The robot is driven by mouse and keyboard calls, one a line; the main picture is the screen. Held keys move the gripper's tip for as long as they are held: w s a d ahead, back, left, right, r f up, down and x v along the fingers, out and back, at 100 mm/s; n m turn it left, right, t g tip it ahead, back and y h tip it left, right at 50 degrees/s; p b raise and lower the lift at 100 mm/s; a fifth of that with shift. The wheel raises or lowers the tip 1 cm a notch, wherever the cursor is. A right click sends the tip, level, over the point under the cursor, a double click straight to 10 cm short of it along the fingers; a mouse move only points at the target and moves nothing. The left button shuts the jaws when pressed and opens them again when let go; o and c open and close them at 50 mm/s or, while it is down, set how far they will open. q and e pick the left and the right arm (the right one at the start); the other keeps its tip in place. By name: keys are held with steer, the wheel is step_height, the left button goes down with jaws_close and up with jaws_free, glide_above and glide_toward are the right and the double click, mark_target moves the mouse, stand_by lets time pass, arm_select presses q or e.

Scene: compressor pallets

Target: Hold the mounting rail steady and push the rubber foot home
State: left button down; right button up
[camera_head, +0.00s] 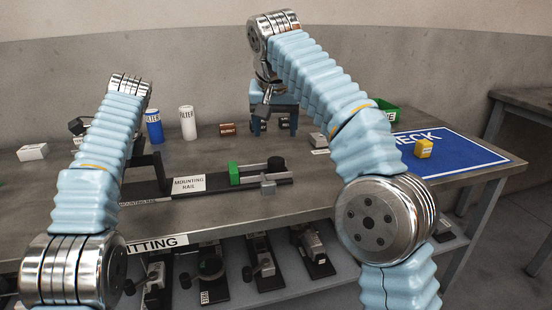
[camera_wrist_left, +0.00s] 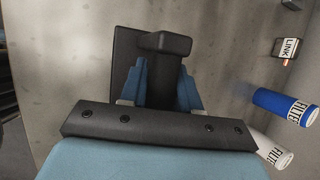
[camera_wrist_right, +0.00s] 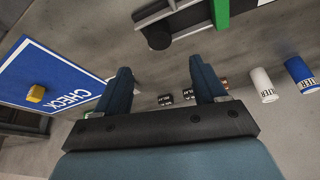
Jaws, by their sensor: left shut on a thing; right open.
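The dark mounting rail (camera_head: 222,188) lies along the bench with a white label plate (camera_head: 188,184), a green block (camera_head: 234,174) and a dark upright at its left end. A short black round piece (camera_head: 275,163), apparently the rubber foot, is near its right end; it also shows in the right wrist view (camera_wrist_right: 158,38). How far it is seated cannot be told. My left gripper (camera_wrist_left: 163,82) is shut on a black block, apparently the rail's upright; in the head view my left arm hides it. My right gripper (camera_head: 274,132) is open and empty, behind the rail, apart from the foot.
A blue filter (camera_head: 154,126) and a white filter (camera_head: 187,122) stand behind the rail. Dark relay blocks (camera_wrist_right: 165,100) lie beyond my right fingers. A yellow block (camera_head: 423,148) sits on the blue CHECK mat (camera_head: 470,158) at right. A small grey block (camera_head: 268,184) is at the rail's front.

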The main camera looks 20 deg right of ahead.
mark_target(275, 161)
steer(key=x, duration=1.1)
steer(key=shift+w+f, duration=0.1)
steer(key=shift+f, duration=0.25)
steer(key=shift+c, duration=0.5)
jaws_close()
